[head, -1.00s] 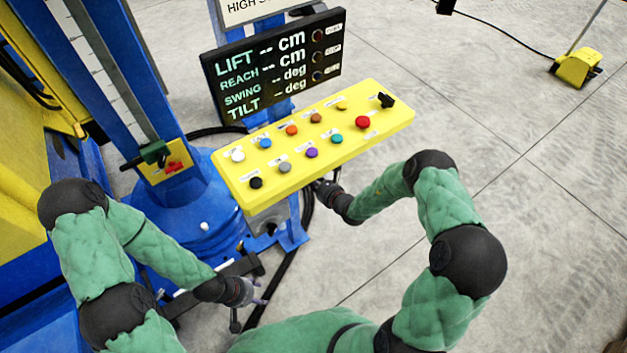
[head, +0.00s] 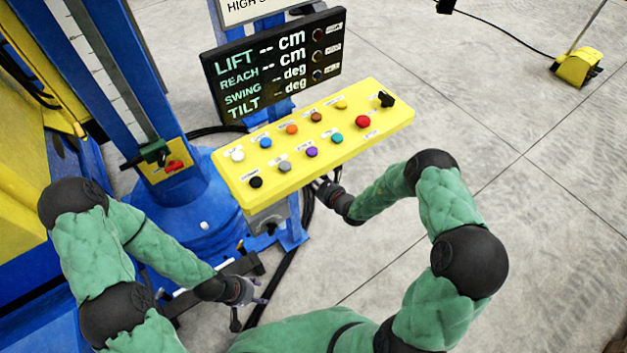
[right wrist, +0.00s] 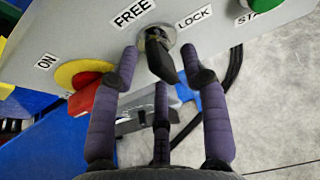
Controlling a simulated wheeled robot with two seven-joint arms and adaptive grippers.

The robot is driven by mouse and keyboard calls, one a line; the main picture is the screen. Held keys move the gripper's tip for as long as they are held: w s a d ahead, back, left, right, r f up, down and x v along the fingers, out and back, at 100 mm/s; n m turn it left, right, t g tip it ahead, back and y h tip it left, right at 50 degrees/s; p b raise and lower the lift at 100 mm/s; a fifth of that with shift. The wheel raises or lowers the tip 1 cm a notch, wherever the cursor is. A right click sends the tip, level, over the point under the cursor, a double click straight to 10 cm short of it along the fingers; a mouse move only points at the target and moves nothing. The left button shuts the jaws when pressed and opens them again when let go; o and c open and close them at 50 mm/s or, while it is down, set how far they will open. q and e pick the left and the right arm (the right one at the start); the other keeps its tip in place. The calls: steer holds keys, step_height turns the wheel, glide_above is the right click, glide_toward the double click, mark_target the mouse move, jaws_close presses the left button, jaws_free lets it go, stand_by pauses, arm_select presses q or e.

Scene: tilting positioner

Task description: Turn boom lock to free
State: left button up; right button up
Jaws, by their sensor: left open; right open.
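The boom lock is a black rotary knob (right wrist: 160,55) on a grey panel face in the right wrist view, with the printed words FREE at its upper left and LOCK at its right. Its grip slants downward, a little to the right. My right gripper (right wrist: 160,65) is open, with one finger on each side of the knob and a third below it; I cannot tell whether any finger touches it. In the head view my right gripper (head: 322,188) is partly hidden under the yellow console. My left gripper (head: 256,296) is open and empty, low at the left of centre.
A red and yellow ON switch (right wrist: 88,82) is left of the knob, and a green button (right wrist: 266,6) is at upper right. The yellow console (head: 230,185) carries several coloured buttons. A display (head: 262,75) stands behind it.

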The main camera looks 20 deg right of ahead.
steer(key=v, duration=1.1)
steer(key=shift+s, duration=0.3)
